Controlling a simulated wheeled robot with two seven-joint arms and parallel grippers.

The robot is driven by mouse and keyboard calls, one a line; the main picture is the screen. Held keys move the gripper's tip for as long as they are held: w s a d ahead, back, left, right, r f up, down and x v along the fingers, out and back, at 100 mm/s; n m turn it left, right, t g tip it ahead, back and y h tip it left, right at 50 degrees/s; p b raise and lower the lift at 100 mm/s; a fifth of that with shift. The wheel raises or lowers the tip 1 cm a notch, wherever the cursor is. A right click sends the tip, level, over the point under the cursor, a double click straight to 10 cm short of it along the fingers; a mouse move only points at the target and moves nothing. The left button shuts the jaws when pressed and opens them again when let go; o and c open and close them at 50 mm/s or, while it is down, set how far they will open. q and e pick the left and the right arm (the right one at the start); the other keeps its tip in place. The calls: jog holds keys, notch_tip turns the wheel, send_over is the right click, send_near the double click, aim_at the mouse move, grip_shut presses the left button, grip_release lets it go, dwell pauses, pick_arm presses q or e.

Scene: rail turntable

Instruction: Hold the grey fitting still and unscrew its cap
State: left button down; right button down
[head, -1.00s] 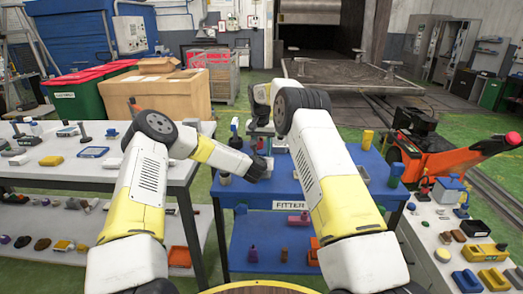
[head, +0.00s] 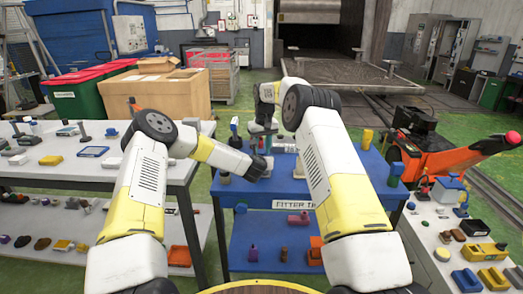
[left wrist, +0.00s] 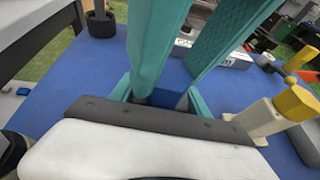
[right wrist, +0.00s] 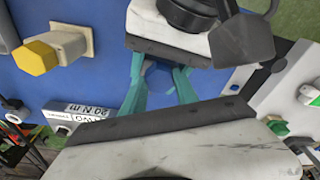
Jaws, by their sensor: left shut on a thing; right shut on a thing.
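In the right wrist view the teal fingers of my right gripper (right wrist: 158,78) are shut around a blue six-sided cap (right wrist: 157,73). My left gripper, a pale body with a dark band (right wrist: 165,45), lies just beyond it. In the left wrist view my left gripper (left wrist: 165,98) is shut low down, with a small piece of grey fitting (left wrist: 143,97) showing between teal fingers; most of the fitting is hidden. Long teal fingers cross above it. In the head view both grippers meet over the blue table, the right one (head: 263,138) above the left.
A cream fitting with a yellow cap (left wrist: 265,117) stands close by on the blue table (head: 340,180). White label blocks (right wrist: 75,115) lie near it. A grey-white table (head: 60,170) with tools stands at left, an orange machine (head: 465,152) at right.

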jog(key=n, duration=0.6)
jog(key=shift+y, duration=0.4)
jog(key=n+g, duration=0.1)
jog(key=n, duration=0.5)
jog(key=shift+w+d, duration=0.1)
jog(key=c, duration=0.8)
grip_release()
jog(key=shift+o, duration=0.2)
jog(key=shift+r, duration=0.1)
